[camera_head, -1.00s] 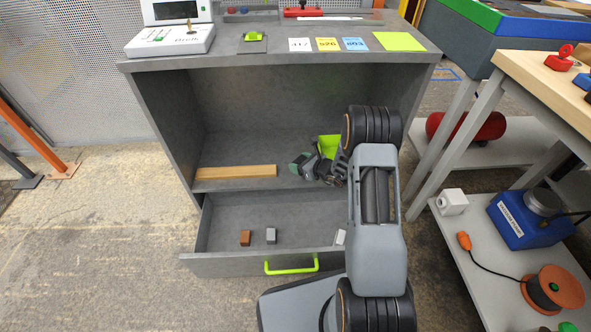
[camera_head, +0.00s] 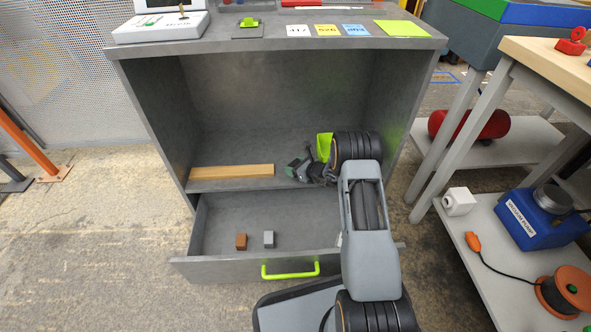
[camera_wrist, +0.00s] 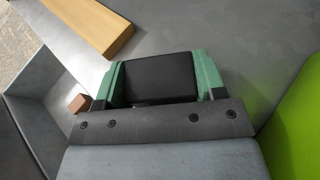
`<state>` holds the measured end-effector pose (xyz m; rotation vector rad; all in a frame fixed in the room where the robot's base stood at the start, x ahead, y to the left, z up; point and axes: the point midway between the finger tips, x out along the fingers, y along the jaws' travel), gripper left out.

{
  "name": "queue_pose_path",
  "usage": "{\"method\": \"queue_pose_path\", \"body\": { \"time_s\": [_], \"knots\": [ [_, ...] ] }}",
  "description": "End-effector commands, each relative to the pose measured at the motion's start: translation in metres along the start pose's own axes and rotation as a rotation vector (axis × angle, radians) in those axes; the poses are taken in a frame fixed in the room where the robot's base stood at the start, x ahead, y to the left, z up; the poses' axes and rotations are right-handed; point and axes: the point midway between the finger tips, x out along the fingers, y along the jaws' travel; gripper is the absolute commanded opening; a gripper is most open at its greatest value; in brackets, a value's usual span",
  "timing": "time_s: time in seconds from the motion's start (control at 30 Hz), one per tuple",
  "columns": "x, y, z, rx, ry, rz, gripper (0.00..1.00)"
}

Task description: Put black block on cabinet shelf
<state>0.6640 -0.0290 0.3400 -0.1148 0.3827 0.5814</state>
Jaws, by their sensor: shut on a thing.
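My gripper (camera_head: 298,168) is inside the open compartment of the grey cabinet, over the cabinet shelf (camera_head: 240,152). In the wrist view, the green fingers are shut on a black block (camera_wrist: 160,78), one on each side of it. The shelf surface (camera_wrist: 220,35) shows behind and around the block. I cannot tell whether the block touches the shelf. In the head view the block is too small and too covered to make out.
A wooden bar (camera_head: 232,172) lies on the shelf left of my gripper. Below, an open drawer (camera_head: 215,268) with a green handle (camera_head: 290,271) holds a brown block (camera_head: 241,241) and a grey block (camera_head: 268,239). The shelf's back left is clear. A workbench (camera_head: 510,85) stands right.

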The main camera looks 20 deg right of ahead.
Motion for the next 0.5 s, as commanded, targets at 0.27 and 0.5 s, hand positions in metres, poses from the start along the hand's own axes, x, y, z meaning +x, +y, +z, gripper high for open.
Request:
{"method": "queue_pose_path", "body": {
  "time_s": [0.27, 0.5],
  "knots": [
    [-0.0001, -0.0004, 0.0005, -0.001, -0.002, -0.001, 0.38],
    [0.0008, -0.0002, -0.0019, -0.001, -0.001, 0.0, 0.76]
  ]
}}
